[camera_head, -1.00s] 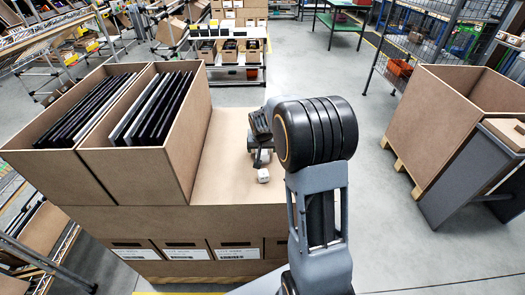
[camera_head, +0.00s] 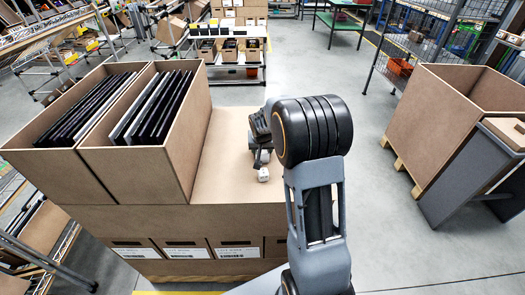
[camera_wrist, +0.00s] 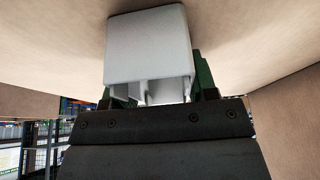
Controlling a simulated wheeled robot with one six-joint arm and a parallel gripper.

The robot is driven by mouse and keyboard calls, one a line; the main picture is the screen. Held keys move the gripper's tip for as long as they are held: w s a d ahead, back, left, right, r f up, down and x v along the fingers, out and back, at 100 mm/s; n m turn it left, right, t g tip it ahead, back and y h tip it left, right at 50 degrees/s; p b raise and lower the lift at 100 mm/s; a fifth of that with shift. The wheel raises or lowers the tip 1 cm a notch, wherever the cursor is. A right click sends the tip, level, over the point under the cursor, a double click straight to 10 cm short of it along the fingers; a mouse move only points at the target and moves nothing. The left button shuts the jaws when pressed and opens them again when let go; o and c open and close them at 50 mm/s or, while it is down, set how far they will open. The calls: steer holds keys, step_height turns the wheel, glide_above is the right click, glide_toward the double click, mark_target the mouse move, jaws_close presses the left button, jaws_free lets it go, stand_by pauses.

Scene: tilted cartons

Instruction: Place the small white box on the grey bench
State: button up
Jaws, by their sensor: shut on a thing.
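The small white box (camera_head: 263,174) is at my gripper's tip, at the brown carton top right of the open cartons. My gripper (camera_head: 262,158) is partly hidden by my own wrist in the head view. In the wrist view the white box (camera_wrist: 150,45) fills the space between the dark green fingers, and my gripper (camera_wrist: 158,88) is shut on it. The box is close to the brown surface; I cannot tell whether it touches.
Two open cartons (camera_head: 178,150) holding dark upright panels stand left of my gripper. A large open brown crate (camera_head: 430,120) on a pallet stands at the right, beside the grey piece. Clear floor (camera_head: 385,235) lies between my arm and the grey piece.

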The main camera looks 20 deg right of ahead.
steer(key=shift+r, duration=0.1)
steer(key=shift+r, duration=0.45)
step_height(320, 180, up, 2)
steer(key=shift+r, duration=0.15)
steer(key=s+a+r, duration=0.2)
steer(key=s+r, duration=0.1)
steer(key=s, duration=0.1)
steer(key=s+a+r+b, duration=0.1)
steer(key=s+a+r, duration=0.2)
steer(key=s, duration=0.1)
steer(key=s+a+r+b, duration=0.1)
steer(key=s+a+r, duration=0.1)
steer(key=s+r, duration=0.1)
steer(key=shift+s+a+r, duration=0.15)
steer(key=shift+s+r, duration=0.15)
steer(key=shift+s, duration=0.2)
